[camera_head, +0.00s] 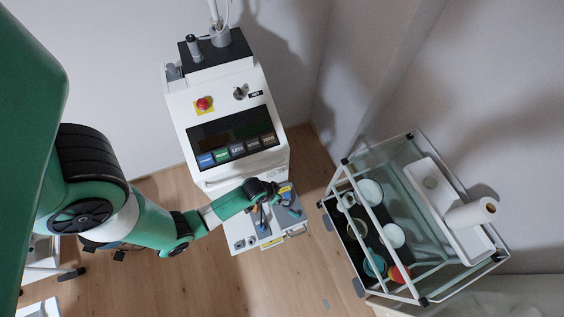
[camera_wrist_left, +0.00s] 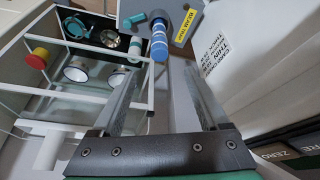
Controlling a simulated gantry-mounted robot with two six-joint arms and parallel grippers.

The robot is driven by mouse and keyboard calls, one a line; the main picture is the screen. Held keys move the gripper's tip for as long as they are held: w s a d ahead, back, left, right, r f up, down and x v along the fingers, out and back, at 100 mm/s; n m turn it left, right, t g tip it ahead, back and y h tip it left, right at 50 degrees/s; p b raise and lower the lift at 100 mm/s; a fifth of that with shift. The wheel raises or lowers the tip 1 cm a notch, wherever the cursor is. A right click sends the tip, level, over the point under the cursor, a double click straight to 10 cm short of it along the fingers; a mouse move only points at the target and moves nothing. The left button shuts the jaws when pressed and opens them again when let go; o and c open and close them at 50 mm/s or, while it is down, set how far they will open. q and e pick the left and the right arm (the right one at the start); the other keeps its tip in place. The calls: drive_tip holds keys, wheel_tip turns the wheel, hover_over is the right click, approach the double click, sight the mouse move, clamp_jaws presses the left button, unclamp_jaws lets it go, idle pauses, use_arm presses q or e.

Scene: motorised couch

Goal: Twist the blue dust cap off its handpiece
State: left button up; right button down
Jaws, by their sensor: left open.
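The blue dust cap (camera_wrist_left: 158,46) is a ridged cylinder on the end of a handpiece (camera_wrist_left: 158,22) in the left wrist view. It shows beyond my left gripper's fingertips (camera_wrist_left: 161,72), roughly between the lines of the two fingers. The fingers are apart with nothing held, and I cannot tell whether either touches the cap. In the head view my left gripper (camera_head: 270,198) is over the low front shelf of the white machine (camera_head: 229,122). A small blue part (camera_head: 262,228) shows just below it there. My right gripper is in neither view.
A glass-sided trolley (camera_head: 414,137) with several cups and jars and a paper roll (camera_head: 470,213) stands to the right. The machine has a red stop button (camera_head: 204,104) and a dark screen panel. A yellow label (camera_wrist_left: 187,27) is beside the handpiece. Wooden floor (camera_head: 190,285) is open in front.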

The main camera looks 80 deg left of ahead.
sight(287, 196)
use_arm(q)
drive_tip(key=b+x, duration=0.6)
drive_tip(key=shift+f, duration=0.25)
drive_tip(key=b+x, duration=0.2)
drive_tip(key=x, duration=0.3)
drive_tip(key=shift+w+f, duration=0.1)
drive_tip(key=shift+w, duration=0.1)
clamp_jaws()
drive_tip(key=shift+n+y, duration=0.4)
drive_tip(key=shift+n, duration=0.5)
drive_tip(key=shift+n+g+y+b, duration=0.3)
drive_tip(key=shift+n+g+b, duration=0.1)
drive_tip(key=shift+n, duration=0.5)
